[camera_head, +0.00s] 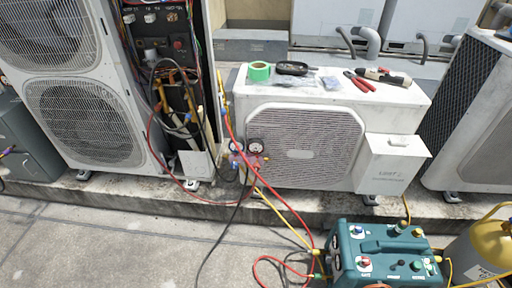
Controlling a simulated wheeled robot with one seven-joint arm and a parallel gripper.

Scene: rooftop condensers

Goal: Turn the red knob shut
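A manifold gauge set (247,159) with two round dials hangs in front of the left end of the low white condenser (300,147). A small reddish part (264,160), possibly a knob, shows at its right side; its turn position is too small to tell. A teal machine (385,250) stands on the ground at the lower right. It has a small red knob (364,262) on a light plate at its front left. I cannot tell from the picture which red knob is the task's, or whether either is shut. My gripper is not in view.
Green tape (259,71), red pliers (359,81) and other tools lie on the condenser. The floor at lower left is clear.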

